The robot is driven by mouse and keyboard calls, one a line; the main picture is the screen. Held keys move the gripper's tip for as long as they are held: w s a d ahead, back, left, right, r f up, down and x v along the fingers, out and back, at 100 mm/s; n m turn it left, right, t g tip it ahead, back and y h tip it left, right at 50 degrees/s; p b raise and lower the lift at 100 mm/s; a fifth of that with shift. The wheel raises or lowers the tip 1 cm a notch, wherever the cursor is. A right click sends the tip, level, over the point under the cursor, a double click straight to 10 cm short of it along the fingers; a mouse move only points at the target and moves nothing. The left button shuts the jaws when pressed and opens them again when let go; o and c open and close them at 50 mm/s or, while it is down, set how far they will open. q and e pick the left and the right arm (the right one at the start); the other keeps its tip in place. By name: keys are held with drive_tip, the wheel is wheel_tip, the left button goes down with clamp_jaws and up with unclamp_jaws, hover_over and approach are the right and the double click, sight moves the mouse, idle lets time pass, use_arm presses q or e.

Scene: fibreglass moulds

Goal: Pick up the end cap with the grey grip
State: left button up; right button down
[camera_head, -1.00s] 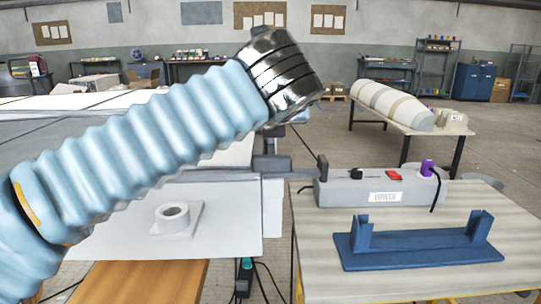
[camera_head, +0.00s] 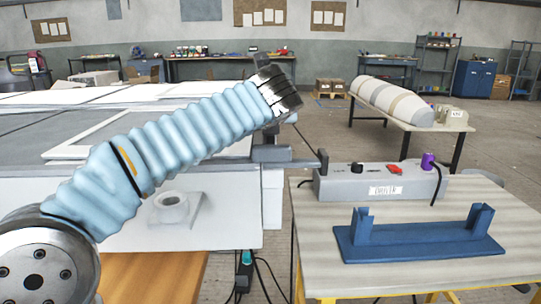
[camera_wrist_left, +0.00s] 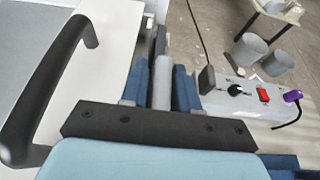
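My left arm, in a light-blue ribbed sleeve, reaches across the head view to a chrome wrist (camera_head: 276,92), which hides the gripper there. In the left wrist view two blue finger-like parts of my left gripper (camera_wrist_left: 161,85) stand apart, with a light-grey strip between them. I cannot tell whether that strip is held or lies beyond. I cannot make out an end cap with a grey grip for certain. Small pale pieces (camera_head: 455,118), one labelled, stand on the far table beside a long banded mould (camera_head: 390,103). My right gripper is not in view.
A grey power box (camera_head: 375,184) with a red switch, purple plug and black cable lies on the near right table (camera_head: 325,262). A blue cradle (camera_head: 418,244) stands in front of it, empty. A white bench (camera_head: 110,180) fills the left. Open floor separates the tables.

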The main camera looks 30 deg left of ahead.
use_arm(q)
clamp_jaws()
drive_tip(key=shift+r, duration=0.1)
idle(0.3)
